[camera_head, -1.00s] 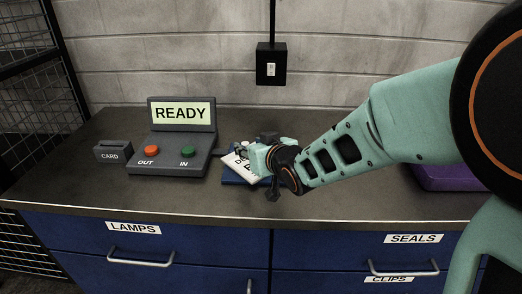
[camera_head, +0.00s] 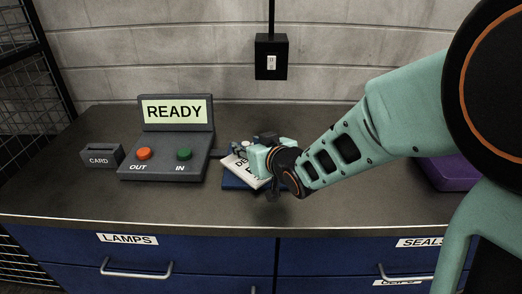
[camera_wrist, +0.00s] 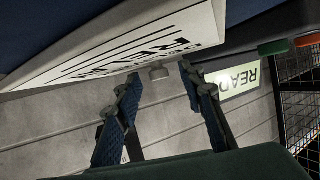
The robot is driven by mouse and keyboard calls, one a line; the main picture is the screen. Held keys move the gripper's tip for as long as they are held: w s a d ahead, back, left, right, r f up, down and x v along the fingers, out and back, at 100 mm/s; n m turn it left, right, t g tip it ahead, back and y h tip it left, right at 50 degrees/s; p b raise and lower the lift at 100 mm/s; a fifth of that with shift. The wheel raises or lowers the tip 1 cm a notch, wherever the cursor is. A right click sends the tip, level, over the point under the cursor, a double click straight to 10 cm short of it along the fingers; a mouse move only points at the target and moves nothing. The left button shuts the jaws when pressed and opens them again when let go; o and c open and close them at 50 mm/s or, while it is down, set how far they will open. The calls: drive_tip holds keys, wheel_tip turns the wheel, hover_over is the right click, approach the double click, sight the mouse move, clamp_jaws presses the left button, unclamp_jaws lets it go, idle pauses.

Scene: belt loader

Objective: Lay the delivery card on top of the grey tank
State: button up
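The delivery card (camera_head: 239,167) is white with black lettering and lies on a blue slab or pad (camera_head: 234,183) on the counter, right of the READY console. In the wrist view the card (camera_wrist: 150,45) fills the upper left, its lettering upside down. My gripper (camera_head: 247,151) is at the card's far side, low over the counter; its body hides part of the card. No grey tank shows.
A grey console (camera_head: 165,168) with a READY screen and red and green buttons stands left of the card. A small grey CARD box (camera_head: 100,157) is farther left. A purple object (camera_head: 447,174) lies at the right behind my arm. The front counter strip is clear.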

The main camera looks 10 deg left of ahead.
drive_tip(key=shift+w+a+f, duration=0.2)
drive_tip(key=shift+w+a, duration=0.15)
drive_tip(key=shift+w, duration=0.05)
clamp_jaws()
